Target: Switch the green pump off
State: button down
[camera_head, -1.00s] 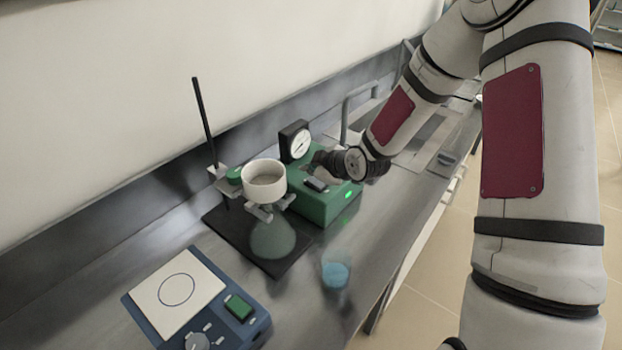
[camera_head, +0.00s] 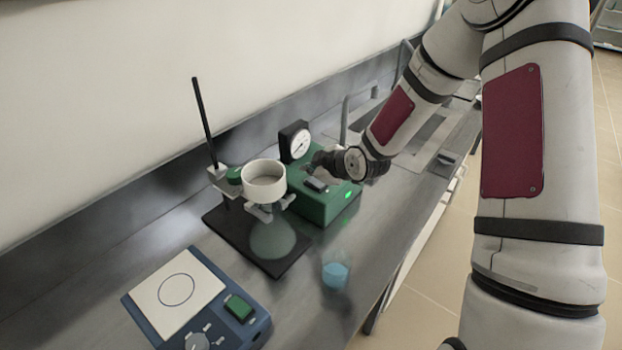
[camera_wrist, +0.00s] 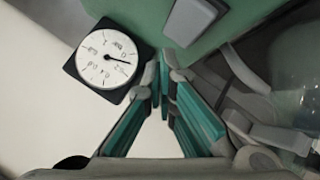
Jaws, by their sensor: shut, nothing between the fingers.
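The green pump (camera_head: 325,207) stands on the grey bench behind the flask stand. A green light (camera_head: 348,194) glows on its front, and a dark rocker switch (camera_head: 316,184) sits on its top. In the wrist view the switch shows as a grey block (camera_wrist: 193,18) on the green top (camera_wrist: 228,24). A white-faced gauge (camera_head: 299,143) rises at the pump's back; it is also in the wrist view (camera_wrist: 106,58). My gripper (camera_head: 314,164) is over the pump, between gauge and switch. In the wrist view its fingertips (camera_wrist: 164,72) are together and empty, close to the pump; contact cannot be told.
A stand with a dark base (camera_head: 228,226), a white funnel (camera_head: 264,186) and a clear flask (camera_head: 272,238) is left of the pump. A small beaker of blue liquid (camera_head: 335,275) stands in front. A blue stirrer (camera_head: 250,322) is at lower left. A sink (camera_head: 432,128) lies beyond.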

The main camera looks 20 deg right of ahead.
aim_at(313, 182)
jog(key=shift+f, duration=0.1)
jog(key=shift+f, duration=0.35)
jog(key=shift+w+a+f+b, duration=0.1)
jog(key=shift+f+b, duration=0.2)
jog(key=shift+f, duration=0.05)
dwell(0.5)
dwell(0.4)
jog(key=shift+r+p, duration=0.45)
jog(key=shift+r, duration=0.35)
jog(key=shift+r, duration=0.1)
jog(key=shift+s+d+r+p, duration=0.15)
jog(key=shift+r+p, duration=0.3)
jog(key=shift+r, duration=0.35)
jog(key=shift+s+d+r+p, duration=0.1)
jog(key=shift+r+p, duration=0.35)
jog(key=shift+r, duration=0.35)
jog(key=shift+s+d+r+p, duration=0.15)
jog(key=shift+r+p, duration=0.3)
jog(key=shift+r, duration=0.35)
jog(key=shift+a, duration=0.1)
